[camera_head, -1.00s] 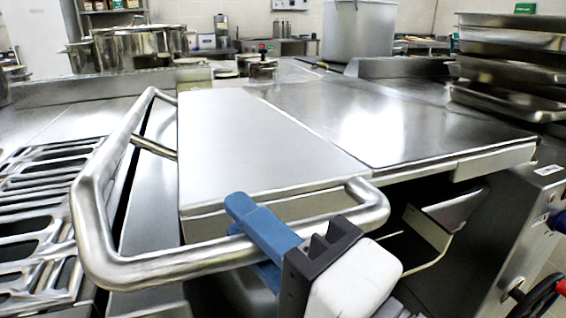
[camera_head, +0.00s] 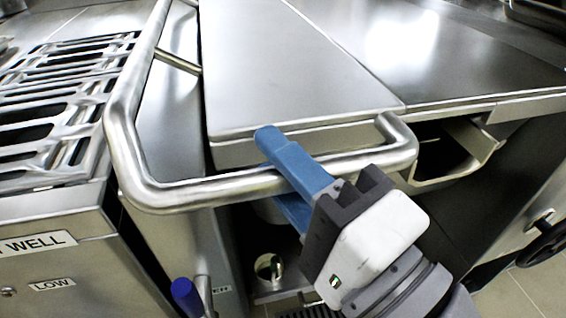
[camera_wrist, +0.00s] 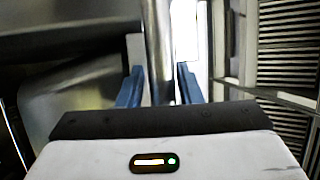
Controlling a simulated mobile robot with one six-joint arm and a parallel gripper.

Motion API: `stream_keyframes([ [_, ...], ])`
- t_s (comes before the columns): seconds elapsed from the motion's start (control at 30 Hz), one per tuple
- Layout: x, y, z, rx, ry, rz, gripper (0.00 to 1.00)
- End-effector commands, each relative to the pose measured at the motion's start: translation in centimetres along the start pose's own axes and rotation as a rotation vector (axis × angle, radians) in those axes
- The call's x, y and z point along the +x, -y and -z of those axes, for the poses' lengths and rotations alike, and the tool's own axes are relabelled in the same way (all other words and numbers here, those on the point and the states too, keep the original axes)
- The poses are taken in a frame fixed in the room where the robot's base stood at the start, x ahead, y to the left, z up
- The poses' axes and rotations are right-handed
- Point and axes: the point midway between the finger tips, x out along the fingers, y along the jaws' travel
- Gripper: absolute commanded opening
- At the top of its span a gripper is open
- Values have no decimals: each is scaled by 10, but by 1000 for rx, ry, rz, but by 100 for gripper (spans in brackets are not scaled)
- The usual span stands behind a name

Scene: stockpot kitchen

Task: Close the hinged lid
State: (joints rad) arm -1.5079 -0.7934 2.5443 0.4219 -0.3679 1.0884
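A flat stainless lid (camera_head: 290,75) lies about level, its front edge facing me in the head view. A thick tubular handle (camera_head: 215,190) runs along the lid's left side and across its front. My gripper (camera_head: 276,168) is at the front bar, right of its middle, with one blue finger above the bar and the other below. In the wrist view the handle bar (camera_wrist: 158,50) passes between the two fingers (camera_wrist: 160,86). The fingers look open, with narrow gaps beside the bar; contact is hard to tell. The lid's hinge is not visible.
A slotted metal grate (camera_head: 60,100) lies at left above a labelled front panel (camera_head: 50,260). A steel counter (camera_head: 450,50) adjoins the lid at right. Below it are a bracket-like spout (camera_head: 460,155) and a black handwheel (camera_head: 535,238). A blue-tipped lever (camera_head: 186,295) is at lower left.

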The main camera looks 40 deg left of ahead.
Motion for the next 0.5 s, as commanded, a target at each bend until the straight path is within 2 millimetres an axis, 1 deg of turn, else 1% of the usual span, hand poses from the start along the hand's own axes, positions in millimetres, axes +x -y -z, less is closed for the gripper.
stream_keyframes([
  [0.03, 0, 0, 0, 0, 0, 0, 36],
  [0.1, 0, 0, 0, 0, 0, 1, 42],
  [0.13, 0, 0, 0, 0, 0, 1, 43],
  [0.37, 1, 3, 0, -1, 0, 2, 43],
  [0.47, 2, 12, 0, 0, 0, 2, 43],
  [0.5, 3, 19, 1, 0, 0, 3, 43],
])
